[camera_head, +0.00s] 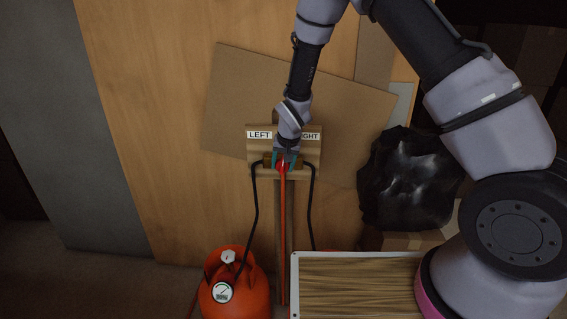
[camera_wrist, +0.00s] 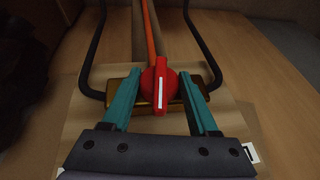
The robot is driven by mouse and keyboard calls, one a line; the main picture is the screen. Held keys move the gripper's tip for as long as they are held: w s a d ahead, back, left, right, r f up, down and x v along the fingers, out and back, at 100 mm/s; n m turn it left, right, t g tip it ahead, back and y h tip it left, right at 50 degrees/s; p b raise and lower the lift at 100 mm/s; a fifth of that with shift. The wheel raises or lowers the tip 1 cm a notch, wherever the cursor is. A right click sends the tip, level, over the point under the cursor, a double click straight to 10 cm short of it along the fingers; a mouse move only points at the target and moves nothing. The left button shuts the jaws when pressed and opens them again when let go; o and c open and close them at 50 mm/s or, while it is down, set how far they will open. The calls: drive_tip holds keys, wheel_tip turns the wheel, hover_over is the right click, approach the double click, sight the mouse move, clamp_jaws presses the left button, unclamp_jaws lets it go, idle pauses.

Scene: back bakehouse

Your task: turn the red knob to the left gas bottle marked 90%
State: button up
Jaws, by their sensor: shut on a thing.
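The red knob (camera_head: 283,166) sits on a brass-coloured block on a wooden board, below LEFT and RIGHT labels. In the wrist view the knob (camera_wrist: 160,84) has a raised bar with a white line, almost upright in that picture. My gripper (camera_head: 286,158) is shut on the knob, its teal fingers on either side; the wrist view shows the gripper (camera_wrist: 163,100) too. The left gas bottle (camera_head: 236,300) is orange, on the floor at lower left, with a white-faced gauge (camera_head: 222,292) too small to read. The right bottle is mostly hidden.
Black hoses (camera_head: 256,215) run down both sides of the board, an orange hose (camera_head: 283,230) down the middle. A white-rimmed tray (camera_head: 294,280) stands at lower right. A black bag (camera_head: 408,180) lies right of the board. Cardboard (camera_head: 225,100) leans behind.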

drive_tip(key=h, duration=0.2)
drive_tip(key=a+n+h, duration=0.1)
drive_tip(key=h, duration=0.2)
drive_tip(key=n+h, duration=0.1)
drive_tip(key=h, duration=0.4)
drive_tip(key=shift+a+f, duration=0.1)
drive_tip(key=shift+f, duration=0.05)
idle(0.7)
drive_tip(key=o, duration=1.4)
drive_tip(key=shift+c, duration=0.2)
drive_tip(key=v, duration=1)
drive_tip(key=shift+s+a, duration=0.15)
drive_tip(key=shift+a, duration=0.15)
